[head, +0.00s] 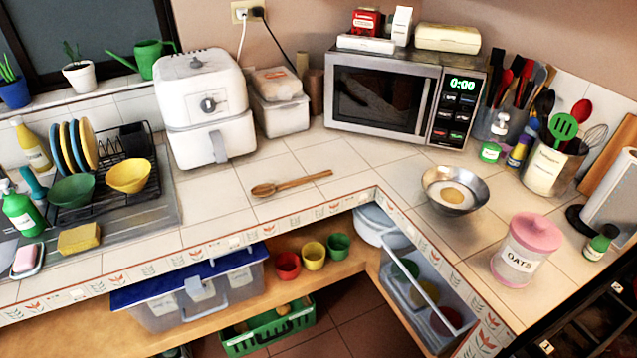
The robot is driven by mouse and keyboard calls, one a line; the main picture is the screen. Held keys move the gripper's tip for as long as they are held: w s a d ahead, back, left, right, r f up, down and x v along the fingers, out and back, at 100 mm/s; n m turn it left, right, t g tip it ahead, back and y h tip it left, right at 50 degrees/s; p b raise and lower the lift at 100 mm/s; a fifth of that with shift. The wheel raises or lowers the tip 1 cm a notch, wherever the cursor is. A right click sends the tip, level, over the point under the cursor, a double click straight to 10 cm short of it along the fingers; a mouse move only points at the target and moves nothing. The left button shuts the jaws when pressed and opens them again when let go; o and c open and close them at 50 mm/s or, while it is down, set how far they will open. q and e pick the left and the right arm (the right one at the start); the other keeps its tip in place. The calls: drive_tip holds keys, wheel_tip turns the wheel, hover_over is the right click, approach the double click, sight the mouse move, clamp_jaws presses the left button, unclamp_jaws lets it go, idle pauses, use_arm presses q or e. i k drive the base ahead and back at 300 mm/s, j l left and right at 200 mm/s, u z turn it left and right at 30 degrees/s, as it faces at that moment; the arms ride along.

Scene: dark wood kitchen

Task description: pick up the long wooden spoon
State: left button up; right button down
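The long wooden spoon (291,183) lies flat on the white tiled counter, near the front edge in the middle of the head view. Its bowl end points left and its handle runs right and slightly back. Nothing touches it or covers it. Neither of my grippers shows in the head view.
A white air fryer (205,110) stands behind and left of the spoon, and a microwave (385,95) behind and right. A metal bowl (478,205) and a pink-lidded oats jar (526,250) stand to the right. A dish rack (105,180) is left. Counter around the spoon is clear.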

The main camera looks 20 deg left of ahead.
sight(265, 190)
drive_tip(key=j+z, duration=0.2)
drive_tip(key=j, duration=0.25)
drive_tip(key=k+j+z, duration=0.2)
drive_tip(key=j, duration=0.2)
drive_tip(key=k+j+z, duration=0.2)
drive_tip(key=j, duration=0.2)
drive_tip(key=j+z, duration=0.2)
drive_tip(key=j, duration=0.25)
drive_tip(key=k+j+z, duration=0.2)
drive_tip(key=j, duration=0.15)
